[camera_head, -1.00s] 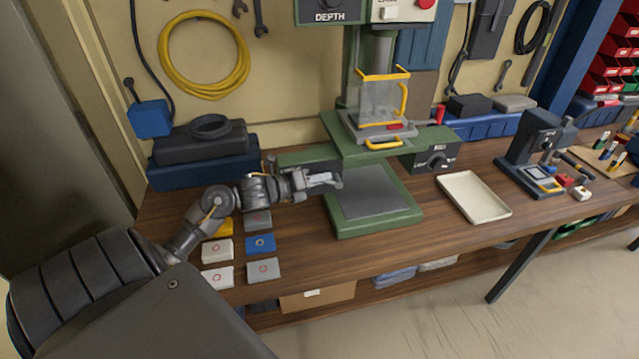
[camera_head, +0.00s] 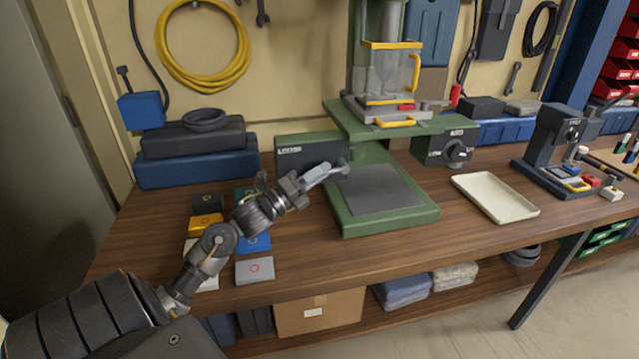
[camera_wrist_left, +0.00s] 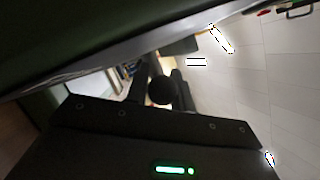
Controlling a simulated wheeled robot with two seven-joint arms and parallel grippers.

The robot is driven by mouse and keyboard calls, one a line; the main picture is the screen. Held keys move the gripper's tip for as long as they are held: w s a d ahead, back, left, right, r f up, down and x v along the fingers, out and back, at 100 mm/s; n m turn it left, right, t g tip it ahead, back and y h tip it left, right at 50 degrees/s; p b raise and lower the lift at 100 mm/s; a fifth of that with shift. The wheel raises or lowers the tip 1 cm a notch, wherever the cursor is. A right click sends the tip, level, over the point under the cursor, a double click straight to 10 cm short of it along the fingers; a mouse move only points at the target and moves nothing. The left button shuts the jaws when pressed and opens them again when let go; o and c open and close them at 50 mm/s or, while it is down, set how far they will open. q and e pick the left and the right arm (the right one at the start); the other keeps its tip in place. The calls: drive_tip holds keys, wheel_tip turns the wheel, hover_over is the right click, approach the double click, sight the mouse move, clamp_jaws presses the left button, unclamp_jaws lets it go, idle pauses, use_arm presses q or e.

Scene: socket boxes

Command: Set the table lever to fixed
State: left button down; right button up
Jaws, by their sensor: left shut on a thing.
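The green drill press has a dark box (camera_head: 308,154) with white lettering, too small to read surely, on the left under its table (camera_head: 345,118). My left gripper (camera_head: 335,170) reaches in from the left in front of this box, pointing up and right. It is shut on the table lever (camera_head: 343,165), at the left rear of the grey base plate (camera_head: 380,190). The fingers hide most of the lever. The left wrist view is mostly dark; it shows a round dark knob (camera_wrist_left: 161,90) that I cannot identify. My right gripper is out of view.
A dark box with a knob (camera_head: 457,152) is under the table's right side. A clear guard with a yellow frame (camera_head: 392,80) stands above the table. A cream tray (camera_head: 495,197) lies to the right. Small coloured blocks (camera_head: 206,224) lie under my left arm.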

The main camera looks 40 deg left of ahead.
use_arm(q)
drive_tip(key=c, duration=1.5)
unclamp_jaws()
drive_tip(key=shift+c, duration=0.2)
drive_tip(key=shift+o, duration=0.3)
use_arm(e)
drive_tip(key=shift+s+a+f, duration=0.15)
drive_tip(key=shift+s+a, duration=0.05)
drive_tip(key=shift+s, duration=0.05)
use_arm(q)
drive_tip(key=shift+s+f, duration=0.1)
